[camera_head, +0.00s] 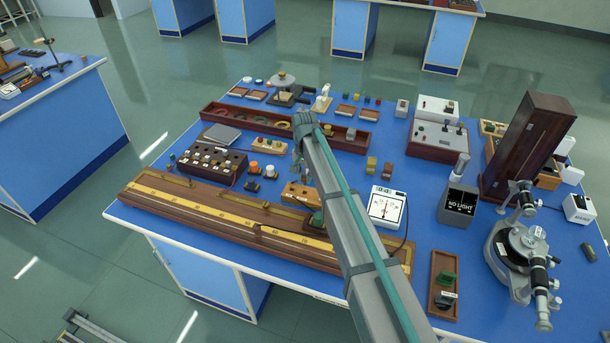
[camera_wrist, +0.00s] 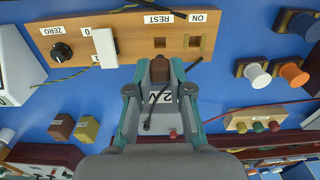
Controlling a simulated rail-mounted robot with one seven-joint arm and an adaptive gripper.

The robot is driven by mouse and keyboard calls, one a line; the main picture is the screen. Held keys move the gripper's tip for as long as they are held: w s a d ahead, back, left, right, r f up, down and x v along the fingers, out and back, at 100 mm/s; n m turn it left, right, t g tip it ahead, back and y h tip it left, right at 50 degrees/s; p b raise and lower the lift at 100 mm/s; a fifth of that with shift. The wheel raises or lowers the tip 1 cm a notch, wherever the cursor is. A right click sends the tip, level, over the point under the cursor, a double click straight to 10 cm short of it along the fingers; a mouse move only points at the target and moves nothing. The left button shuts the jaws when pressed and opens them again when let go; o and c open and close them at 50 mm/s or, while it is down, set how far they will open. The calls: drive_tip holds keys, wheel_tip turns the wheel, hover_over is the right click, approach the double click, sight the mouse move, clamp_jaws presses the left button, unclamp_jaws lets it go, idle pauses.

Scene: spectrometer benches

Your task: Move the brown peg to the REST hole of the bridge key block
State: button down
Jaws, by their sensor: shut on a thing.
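The bridge key block (camera_wrist: 120,52) is a wooden board at the top of the wrist view. It carries a black ZERO knob (camera_wrist: 62,52), a white switch and two square holes. The REST hole (camera_wrist: 160,43) is dark; the ON hole (camera_wrist: 196,43) is to its right. The block also shows in the head view (camera_head: 296,190), partly behind my arm. My gripper (camera_wrist: 160,84) is shut on the brown peg (camera_wrist: 160,67), whose end appears just below the REST hole in the picture. I cannot tell its height above the block. In the head view my arm hides the peg.
A brown block (camera_wrist: 61,126) and a yellow block (camera_wrist: 87,128) stand at left in the wrist view. A white meter (camera_head: 387,207) stands right of my arm, and a long brass-scaled board (camera_head: 225,222) lies in front.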

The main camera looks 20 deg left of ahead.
drive_tip(key=shift+f+b, duration=1.05)
drive_tip(key=shift+f, duration=1.7)
drive_tip(key=c, duration=1)
unclamp_jaws()
wheel_tip(320, 180, up, 12)
